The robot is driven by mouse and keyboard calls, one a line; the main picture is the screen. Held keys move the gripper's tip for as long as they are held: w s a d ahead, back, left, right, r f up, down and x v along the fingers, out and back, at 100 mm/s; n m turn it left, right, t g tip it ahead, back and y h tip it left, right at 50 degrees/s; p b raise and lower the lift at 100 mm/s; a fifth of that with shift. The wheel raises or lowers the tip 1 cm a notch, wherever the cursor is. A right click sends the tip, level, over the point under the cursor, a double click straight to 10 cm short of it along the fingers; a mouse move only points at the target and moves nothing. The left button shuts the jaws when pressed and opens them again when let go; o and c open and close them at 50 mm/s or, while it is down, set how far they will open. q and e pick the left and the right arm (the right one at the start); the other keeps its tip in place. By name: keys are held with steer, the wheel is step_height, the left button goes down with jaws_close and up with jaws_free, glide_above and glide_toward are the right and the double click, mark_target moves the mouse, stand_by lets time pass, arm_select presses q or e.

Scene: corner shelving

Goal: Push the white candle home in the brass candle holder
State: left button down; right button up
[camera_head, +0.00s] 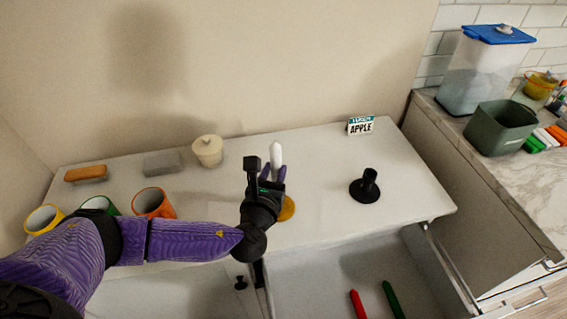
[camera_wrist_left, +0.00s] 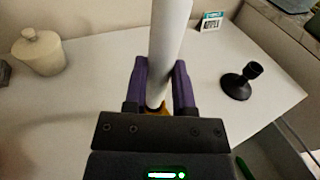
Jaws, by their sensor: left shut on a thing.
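The white candle (camera_head: 276,155) stands roughly upright between the purple fingers of my left gripper (camera_head: 272,173). In the left wrist view the candle (camera_wrist_left: 168,45) rises between the two fingers (camera_wrist_left: 160,85), which are shut on it. The brass candle holder (camera_head: 287,208) shows as a yellow-gold part below and behind the gripper on the white top. In the left wrist view only a small gold bit shows under the candle's lower end. How deep the candle sits in the holder is hidden by the gripper. My right gripper is not in view.
A black candle holder (camera_head: 368,187) stands to the right on the white cabinet top (camera_head: 325,180). A lidded cream jar (camera_head: 208,151), several mugs and an APPLE sign (camera_head: 360,125) stand around. An open drawer (camera_head: 330,275) in front holds a red and a green candle.

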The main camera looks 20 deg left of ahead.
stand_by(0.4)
arm_select(q)
steer(key=shift+d+f+b, duration=0.1)
steer(key=shift+f+b, duration=0.7)
steer(key=shift+f, duration=0.4)
steer(key=shift+c, duration=1.8)
jaws_free()
